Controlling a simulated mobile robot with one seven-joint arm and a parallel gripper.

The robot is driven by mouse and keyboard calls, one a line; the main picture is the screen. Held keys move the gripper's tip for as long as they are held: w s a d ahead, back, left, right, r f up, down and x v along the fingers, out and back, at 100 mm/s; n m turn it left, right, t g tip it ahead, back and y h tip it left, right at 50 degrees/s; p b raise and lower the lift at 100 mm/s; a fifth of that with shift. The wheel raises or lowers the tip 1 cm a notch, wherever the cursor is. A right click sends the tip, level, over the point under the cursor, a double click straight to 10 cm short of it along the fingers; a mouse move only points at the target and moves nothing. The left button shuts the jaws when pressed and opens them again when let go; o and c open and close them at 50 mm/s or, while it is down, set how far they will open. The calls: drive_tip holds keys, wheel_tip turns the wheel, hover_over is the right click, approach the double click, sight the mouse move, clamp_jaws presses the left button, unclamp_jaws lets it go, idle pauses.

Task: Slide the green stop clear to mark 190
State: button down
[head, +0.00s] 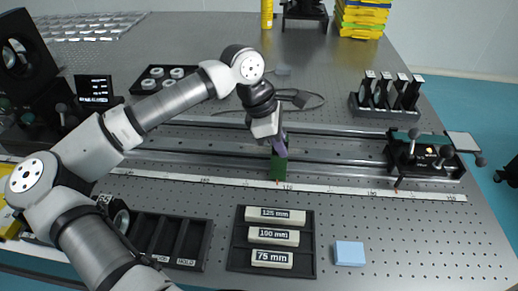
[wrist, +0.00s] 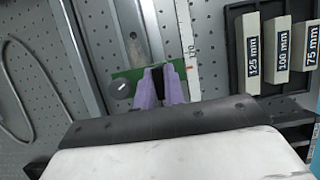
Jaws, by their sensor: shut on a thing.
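The green stop (head: 279,168) sits on the long rail (head: 335,156), beside the white scale strip (head: 330,189), close to a number that looks like 170. In the wrist view it is a green plate (wrist: 127,84) with a round dark knob. My gripper (head: 280,151), with purple fingers, reaches down from above and is shut on the stop. In the wrist view the fingers (wrist: 162,86) hide part of the plate. A number that looks like 190 (head: 372,193) is further right on the scale, small and hard to read.
A black carriage (head: 425,157) with knobs stands on the rail to the right. The rail between stop and carriage looks clear. A tray of length blocks (head: 273,272) and a blue block (head: 349,253) lie in front. A rack of black holders (head: 386,96) stands behind.

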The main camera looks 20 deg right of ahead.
drive_tip(key=s+d+b, duration=0.2)
drive_tip(key=s+d, duration=0.1)
drive_tip(key=d, duration=0.4)
drive_tip(key=s+d+b, duration=0.2)
drive_tip(key=s+d, duration=0.1)
drive_tip(key=d, duration=0.4)
drive_tip(key=s+d+b, duration=0.1)
drive_tip(key=s+d, duration=0.1)
drive_tip(key=d, duration=0.4)
drive_tip(key=shift+s+d+b, duration=0.4)
drive_tip(key=c, duration=1.5)
unclamp_jaws()
drive_tip(key=v, duration=1.4)
drive_tip(key=shift+f, duration=0.1)
